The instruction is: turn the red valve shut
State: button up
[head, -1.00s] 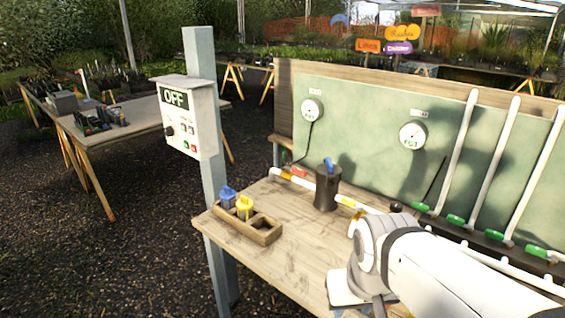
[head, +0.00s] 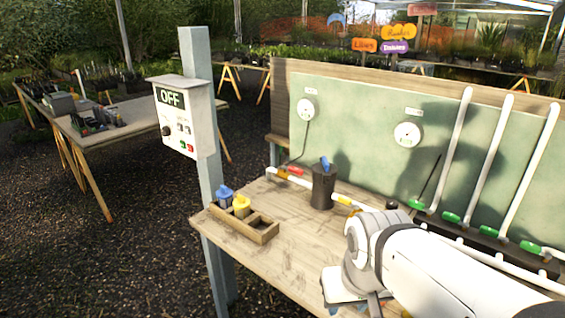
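The red valve handle (head: 295,171) sits on the white pipe at the back left of the workbench, left of the dark canister (head: 323,187) with a blue top. The handle looks roughly in line with the pipe, but it is small and its exact angle is hard to tell. My white arm reaches in from the lower right over the bench. Its fingertips do not show clearly, so I cannot see whether my gripper is open or shut. The arm's visible end is well to the right and in front of the red valve.
A wooden tray (head: 262,236) holds a blue item (head: 224,193) and a yellow item (head: 241,203) at the bench's left edge. A control box (head: 186,120) reading OFF hangs on a post. Green valves (head: 451,217) and upright pipes line the right. Bare bench top lies between tray and canister.

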aim_at(295, 171)
jog(key=u, duration=2.25)
jog(key=i, duration=1.8)
jog(key=z, duration=3.25)
jog(key=i, duration=0.9)
jog(key=z, duration=0.05)
